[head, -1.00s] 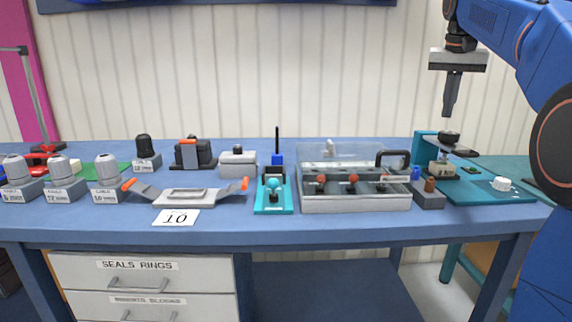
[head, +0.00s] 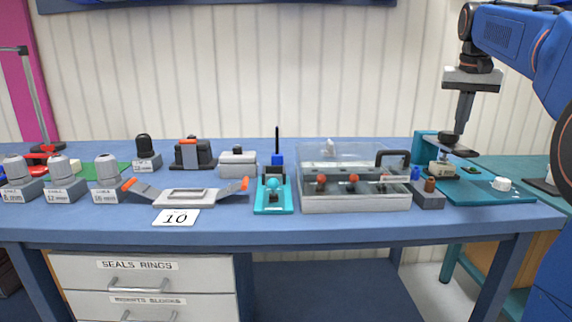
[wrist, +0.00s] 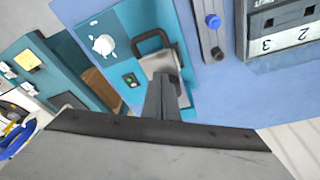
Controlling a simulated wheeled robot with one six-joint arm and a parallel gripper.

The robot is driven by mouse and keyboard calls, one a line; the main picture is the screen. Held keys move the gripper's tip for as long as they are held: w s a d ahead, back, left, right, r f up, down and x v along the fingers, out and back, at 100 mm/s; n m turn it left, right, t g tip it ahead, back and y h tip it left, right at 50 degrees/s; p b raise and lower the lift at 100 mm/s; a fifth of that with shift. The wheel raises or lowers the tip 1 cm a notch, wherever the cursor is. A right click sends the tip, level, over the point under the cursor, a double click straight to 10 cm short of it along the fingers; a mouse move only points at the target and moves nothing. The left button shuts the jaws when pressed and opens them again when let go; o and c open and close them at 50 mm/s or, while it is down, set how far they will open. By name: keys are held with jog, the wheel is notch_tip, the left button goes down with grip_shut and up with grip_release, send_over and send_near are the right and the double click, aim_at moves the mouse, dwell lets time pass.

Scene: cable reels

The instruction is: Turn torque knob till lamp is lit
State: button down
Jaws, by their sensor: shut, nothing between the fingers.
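A white knob (head: 501,184) sits on the teal board (head: 500,195) at the right end of the bench; it also shows at the upper left of the wrist view (wrist: 103,45). A small dark panel (wrist: 130,80) with a green spot lies beside it on the board; I cannot tell whether this is the lamp or whether it is lit. A metal fixture with a black handle (wrist: 152,41) stands on the same board. My gripper (head: 460,125) is shut and empty, pointing down above this fixture, left of the knob and apart from it.
A grey block (head: 427,198) with blue and brown pegs stands left of the board. A clear-lidded box (head: 355,203) and a teal lever unit (head: 273,195) stand further left. Open air lies above the knob.

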jog(key=shift+f, duration=0.75)
jog(key=shift+w+a, duration=0.25)
jog(key=shift+a, duration=0.3)
jog(key=shift+w+a, duration=0.2)
jog(key=shift+a, duration=0.3)
dwell(0.4)
jog(key=shift+w+a, duration=0.45)
dwell(0.4)
jog(key=shift+s+a, duration=0.1)
jog(key=w+v, duration=0.1)
jog(key=v, duration=0.4)
jog(key=shift+r, duration=0.55)
jog(key=shift+s, duration=0.15)
